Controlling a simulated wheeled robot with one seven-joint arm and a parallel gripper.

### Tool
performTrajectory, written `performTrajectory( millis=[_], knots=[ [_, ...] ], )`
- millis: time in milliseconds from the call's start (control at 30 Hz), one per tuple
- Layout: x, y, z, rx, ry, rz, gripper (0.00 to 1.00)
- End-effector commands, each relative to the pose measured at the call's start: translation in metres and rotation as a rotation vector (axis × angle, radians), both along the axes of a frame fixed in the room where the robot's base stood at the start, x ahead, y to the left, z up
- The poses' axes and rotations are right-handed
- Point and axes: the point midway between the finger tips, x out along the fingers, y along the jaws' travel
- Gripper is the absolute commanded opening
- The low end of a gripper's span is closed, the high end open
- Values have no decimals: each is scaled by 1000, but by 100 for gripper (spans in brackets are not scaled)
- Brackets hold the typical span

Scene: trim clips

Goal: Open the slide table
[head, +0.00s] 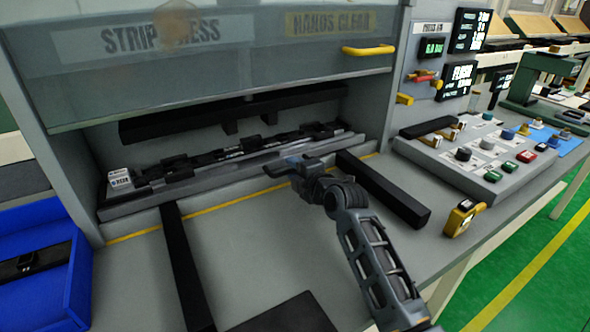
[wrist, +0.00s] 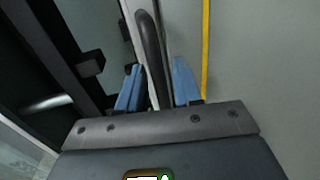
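The slide table (head: 215,178) is a grey slab inside the strip press, under the raised guard, with a black and silver fixture along its top. Its front edge lies just behind the yellow line on the bench. My gripper (head: 285,166) is at the front edge of the slide table, right of its middle. In the wrist view, the blue fingertips (wrist: 158,86) are apart, one on each side of a dark curved handle (wrist: 150,45). A gap shows between the handle and the right finger; contact on the left is unclear. In the head view my gripper hides the handle.
Two black rails, left (head: 185,265) and right (head: 383,188), run forward over the bench. The clear guard (head: 230,70) with a yellow handle (head: 369,50) is above. A blue bin (head: 70,290) is at left, a button panel (head: 480,150) at right. A yellow device (head: 463,218) stands near the bench edge.

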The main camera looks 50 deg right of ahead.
Motion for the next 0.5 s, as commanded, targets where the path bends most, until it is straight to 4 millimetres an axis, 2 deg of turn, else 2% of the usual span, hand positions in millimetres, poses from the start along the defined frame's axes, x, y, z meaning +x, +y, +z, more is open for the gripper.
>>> performTrajectory(
  millis=[33, 400, 500],
  knots=[
    [0, 0, 0, 0, 0, 0, 34],
    [0, 0, 0, 0, 0, 0, 0],
    [0, 0, 0, 0, 1, 0, 0]
  ],
)
